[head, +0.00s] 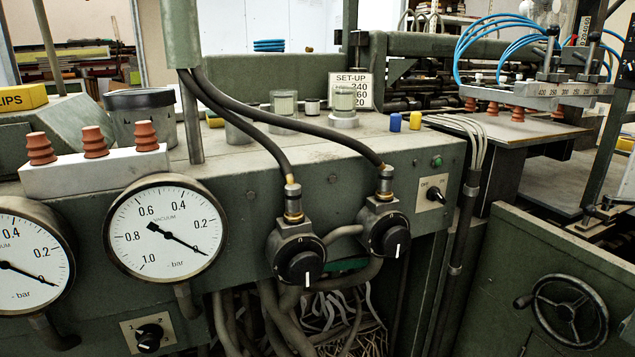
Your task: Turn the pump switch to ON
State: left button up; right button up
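The pump switch (435,195) is a small black rotary knob on a pale plate at the right end of the green machine's front panel. The plate has small lettering above the knob that looks like OFF on the left and ON on the right. The knob's light mark is too small for me to tell which word it points to. A small green button or lamp (437,161) sits just above the plate. Neither of my grippers shows in the head view, and nothing is touching the switch.
Two black valve knobs (301,266) (390,238) with hoses stick out left of the switch. Two vacuum gauges (166,228) (22,262) and a lower selector switch (149,337) are further left. A cable bundle (468,180) hangs close right of the switch. A handwheel (568,310) is at lower right.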

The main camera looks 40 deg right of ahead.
aim_at(434, 193)
jog(key=z, duration=1.95)
